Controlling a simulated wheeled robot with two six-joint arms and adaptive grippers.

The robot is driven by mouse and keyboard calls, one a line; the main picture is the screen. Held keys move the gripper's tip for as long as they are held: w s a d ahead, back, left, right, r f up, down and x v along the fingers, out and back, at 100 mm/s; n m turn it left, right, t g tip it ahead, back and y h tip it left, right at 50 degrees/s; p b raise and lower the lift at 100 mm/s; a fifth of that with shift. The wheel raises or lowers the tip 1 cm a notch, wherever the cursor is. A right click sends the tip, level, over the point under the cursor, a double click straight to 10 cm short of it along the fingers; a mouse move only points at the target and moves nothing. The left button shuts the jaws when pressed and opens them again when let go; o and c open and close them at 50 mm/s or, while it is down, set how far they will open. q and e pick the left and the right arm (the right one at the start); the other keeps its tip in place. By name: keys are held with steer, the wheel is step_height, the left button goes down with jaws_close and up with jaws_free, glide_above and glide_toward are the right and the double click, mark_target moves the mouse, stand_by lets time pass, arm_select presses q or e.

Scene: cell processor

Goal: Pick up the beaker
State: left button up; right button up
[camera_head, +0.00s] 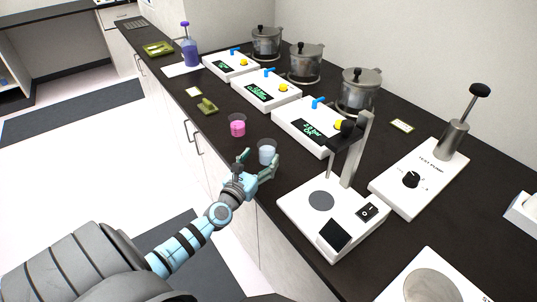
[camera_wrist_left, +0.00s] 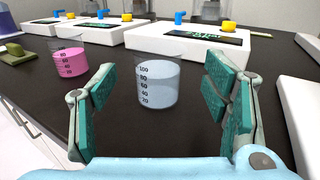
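A clear beaker with pale blue liquid (camera_head: 266,153) stands upright on the dark counter. In the left wrist view the same beaker (camera_wrist_left: 157,85) sits between the finger pads with a gap on both sides. My left gripper (camera_head: 260,164) is open around it and does not appear to touch it. The gripper's two fingers (camera_wrist_left: 160,105) also show in the left wrist view. A second beaker with pink liquid (camera_head: 237,127) stands to the left; it shows in the left wrist view (camera_wrist_left: 70,63), just beyond the left finger. My right gripper is not in view.
A white stirrer-like device with a stand (camera_head: 300,205) is close on the right. White control boxes (camera_head: 300,122) and metal pots (camera_head: 360,92) line the back. A test pump (camera_head: 425,178) stands farther right. A purple bottle (camera_head: 190,54) stands far left.

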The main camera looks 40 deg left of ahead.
mark_target(263, 154)
arm_select(q)
steer(key=x, duration=0.1)
steer(key=b+x, duration=0.1)
steer(key=x, duration=0.1)
steer(key=b+x, duration=0.1)
steer(key=x, duration=0.1)
steer(key=shift+a+f, duration=0.15)
steer(key=shift+f, duration=0.2)
steer(key=shift+w, duration=0.25)
steer(key=shift+s, duration=0.1)
steer(key=c, duration=1.3)
steer(key=shift+r, duration=0.15)
